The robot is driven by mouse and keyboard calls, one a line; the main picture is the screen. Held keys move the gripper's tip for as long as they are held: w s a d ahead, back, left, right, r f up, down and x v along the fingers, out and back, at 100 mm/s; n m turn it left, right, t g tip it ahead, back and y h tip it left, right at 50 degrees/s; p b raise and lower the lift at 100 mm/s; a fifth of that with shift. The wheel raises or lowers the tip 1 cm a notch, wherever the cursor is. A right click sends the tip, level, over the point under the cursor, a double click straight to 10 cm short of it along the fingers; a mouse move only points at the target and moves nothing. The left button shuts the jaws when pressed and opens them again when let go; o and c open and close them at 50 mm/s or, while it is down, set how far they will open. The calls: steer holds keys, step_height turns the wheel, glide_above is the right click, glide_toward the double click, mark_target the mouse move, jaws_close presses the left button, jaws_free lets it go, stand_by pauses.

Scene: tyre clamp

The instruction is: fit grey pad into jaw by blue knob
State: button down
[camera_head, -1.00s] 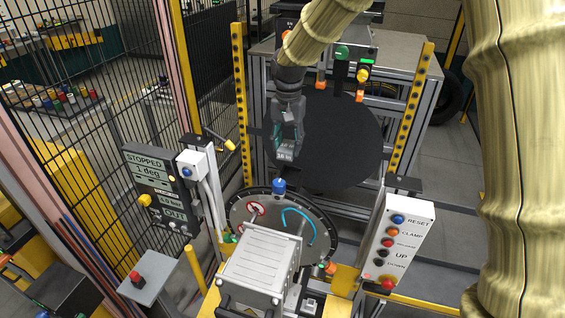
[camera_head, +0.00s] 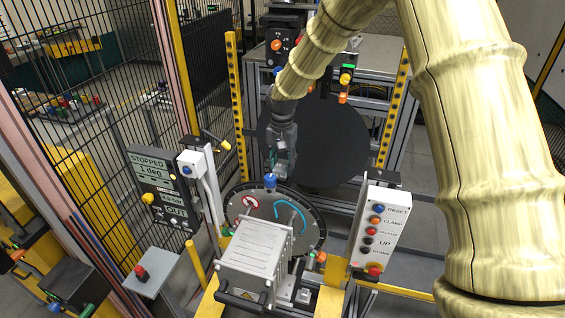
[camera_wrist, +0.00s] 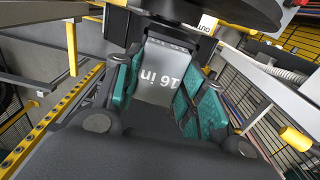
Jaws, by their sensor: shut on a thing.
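My gripper (camera_head: 281,165) is shut on the grey pad, just above and behind the blue knob (camera_head: 270,181) at the far edge of the round plate. In the wrist view the grey pad (camera_wrist: 168,75), marked "16 in", sits between the teal fingers of my gripper (camera_wrist: 160,85). In the head view the pad is mostly hidden by the fingers. The round plate (camera_head: 240,222) carries a blue curved arrow and a red no-sign. The jaw by the blue knob cannot be made out clearly behind my gripper.
A large black disc (camera_head: 335,145) stands behind my gripper. A "STOPPED, 1 deg" display (camera_head: 150,170) is at the left, and a button box (camera_head: 378,230) at the right. A grey ribbed housing (camera_head: 255,250) stands in front of the plate. Yellow perforated posts (camera_head: 236,105) flank the disc.

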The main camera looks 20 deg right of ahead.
mark_target(281, 165)
steer(key=c, duration=1.2)
jaws_free()
steer(key=o, duration=0.3)
steer(key=shift+w+f, duration=0.2)
steer(key=shift+f, duration=0.05)
steer(key=shift+o, duration=0.2)
steer(key=shift+w+a+f, duration=0.1)
steer(key=shift+w, duration=0.1)
steer(key=shift+s+r, duration=0.35)
steer(key=shift+w+r+b, duration=0.25)
steer(key=shift+r+b, duration=0.25)
steer(key=shift+b, duration=0.1)
step_height(281, 165, up, 11)
steer(key=b, duration=0.4)
steer(key=shift+s+f, duration=0.15)
steer(key=shift+f, duration=0.05)
